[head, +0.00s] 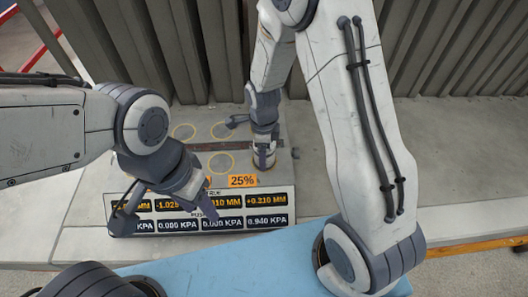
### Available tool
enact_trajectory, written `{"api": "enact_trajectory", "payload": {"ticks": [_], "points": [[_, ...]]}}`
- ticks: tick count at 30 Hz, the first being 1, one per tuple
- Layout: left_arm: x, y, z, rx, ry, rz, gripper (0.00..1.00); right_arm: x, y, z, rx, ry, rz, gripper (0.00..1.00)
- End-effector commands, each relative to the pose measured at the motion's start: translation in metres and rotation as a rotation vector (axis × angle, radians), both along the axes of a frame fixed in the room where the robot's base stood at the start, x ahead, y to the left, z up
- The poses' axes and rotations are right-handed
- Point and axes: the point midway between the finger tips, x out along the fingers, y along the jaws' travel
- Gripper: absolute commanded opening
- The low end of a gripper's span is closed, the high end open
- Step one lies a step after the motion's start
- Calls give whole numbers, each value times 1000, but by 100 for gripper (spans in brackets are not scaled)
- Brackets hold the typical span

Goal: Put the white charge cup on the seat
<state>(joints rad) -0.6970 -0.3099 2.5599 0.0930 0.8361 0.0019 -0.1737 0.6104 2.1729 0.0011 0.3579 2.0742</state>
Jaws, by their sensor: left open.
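The white charge cup (264,158) is a small pale cylinder with a dark upper part. It is upright over the right side of a grey plate, directly below my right gripper (259,128). The gripper partly covers its top, and I cannot tell whether the fingers hold it. Yellow rings mark the plate, one at left (184,131), one at upper middle (222,130) and one lower (220,162); which one is the seat is unclear. My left gripper (165,212) is open and empty, its fingers spread in front of the display panel.
A display panel (205,224) with pressure and millimetre readings stands in front of the plate, with an orange 25% tag (242,181). A dark brown bar (222,146) crosses the plate. A ribbed grey wall (215,60) rises behind. A blue surface (230,268) lies in front.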

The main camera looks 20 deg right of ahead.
Motion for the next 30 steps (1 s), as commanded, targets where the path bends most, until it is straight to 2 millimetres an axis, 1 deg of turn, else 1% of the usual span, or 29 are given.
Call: {"api": "enact_trajectory", "payload": {"ticks": [1, 2, 3, 10, 12, 14, 17, 24, 27, 30], "points": [[0, 0, -2, 0, 0, 0, 50, 0, 0, -2, 0, 0, 0, 81], [0, 0, -1, 0, 0, 0, 50, 0, 0, -1, 0, 0, 0, 92], [0, 0, -1, 0, 0, 0, 50, 0, 0, -1, 0, 0, 0, 100], [0, 0, 0, 0, 0, 0, 50, 0, 0, 0, 0, 0, 0, 100], [0, 0, 3, 0, 0, 0, 50, 0, 0, 4, 0, 0, 0, 100], [0, 0, 0, 0, 0, 0, 50, 1, 0, 7, 1, -3, 0, 100], [0, 0, -4, 0, 0, 0, 50, 2, 0, 21, 1, -6, 0, 100], [0, 0, -13, 0, 0, -1, 50, 2, 0, 74, 1, -9, 0, 100], [0, 0, -16, 0, 0, -1, 50, 1, 0, 93, 1, -6, 0, 100], [0, 0, -18, 0, 0, -1, 50, 1, 0, 108, 1, -4, 0, 100]]}}
